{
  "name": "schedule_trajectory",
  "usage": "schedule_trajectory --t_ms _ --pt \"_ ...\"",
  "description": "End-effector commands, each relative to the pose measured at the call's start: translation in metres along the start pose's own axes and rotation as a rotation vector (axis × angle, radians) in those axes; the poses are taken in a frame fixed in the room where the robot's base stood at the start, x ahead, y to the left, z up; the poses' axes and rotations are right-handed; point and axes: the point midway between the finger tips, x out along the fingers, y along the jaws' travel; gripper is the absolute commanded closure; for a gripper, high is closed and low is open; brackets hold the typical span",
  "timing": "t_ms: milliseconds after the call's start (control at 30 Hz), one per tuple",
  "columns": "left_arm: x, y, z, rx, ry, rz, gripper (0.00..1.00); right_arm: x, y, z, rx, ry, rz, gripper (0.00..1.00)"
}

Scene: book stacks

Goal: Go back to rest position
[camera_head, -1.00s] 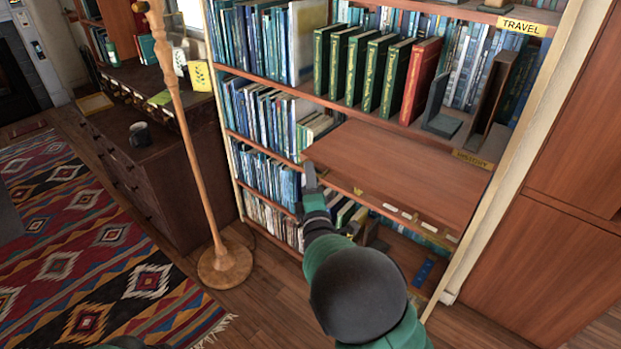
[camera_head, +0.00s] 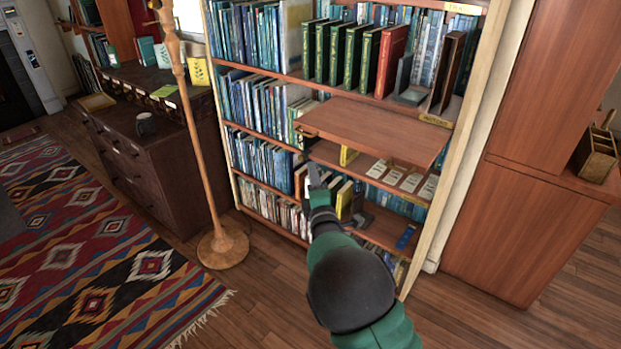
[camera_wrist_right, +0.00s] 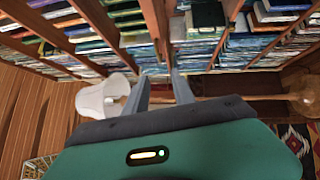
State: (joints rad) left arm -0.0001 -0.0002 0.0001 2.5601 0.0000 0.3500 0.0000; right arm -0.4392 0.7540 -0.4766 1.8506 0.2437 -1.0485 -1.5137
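My right gripper (camera_head: 312,172) is in front of the bookcase, below and left of the front edge of a protruding brown shelf board (camera_head: 375,132). In the right wrist view its two grey fingers (camera_wrist_right: 160,76) stand apart with nothing seen between them. My right arm reaches up from the bottom of the head view. My left gripper is not in view. On the shelf above the board, several green books (camera_head: 345,55) and a red book (camera_head: 391,60) stand upright.
A wooden lamp stand (camera_head: 190,120) rises left of the bookcase; its white shade (camera_wrist_right: 103,98) shows in the wrist view. A dark dresser (camera_head: 150,165) with a mug (camera_head: 146,124), a patterned rug (camera_head: 90,250) and a wooden cabinet (camera_head: 530,235) stand around. Floor in front is clear.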

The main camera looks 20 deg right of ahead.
Motion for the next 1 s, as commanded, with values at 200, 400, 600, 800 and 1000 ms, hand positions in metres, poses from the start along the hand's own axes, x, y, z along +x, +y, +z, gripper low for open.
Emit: schedule_trajectory --t_ms 200,400,600,800,1000 --pt "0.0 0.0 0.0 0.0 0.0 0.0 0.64 -0.004 -0.003 0.003 0.036 -0.006 -0.029 0.69" --pt "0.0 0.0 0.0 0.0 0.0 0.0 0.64 -0.084 -0.075 0.03 0.609 -0.147 -0.504 0.69" --pt "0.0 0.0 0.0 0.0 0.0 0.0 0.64 -0.231 -0.122 0.021 1.091 -0.471 -0.974 0.69" --pt "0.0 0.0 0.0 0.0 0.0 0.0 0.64 -0.343 -0.131 0.022 1.257 -0.802 -1.199 0.69" --pt "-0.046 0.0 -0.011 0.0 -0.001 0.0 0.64 -0.39 -0.086 0.032 1.291 -0.99 -1.267 0.69"
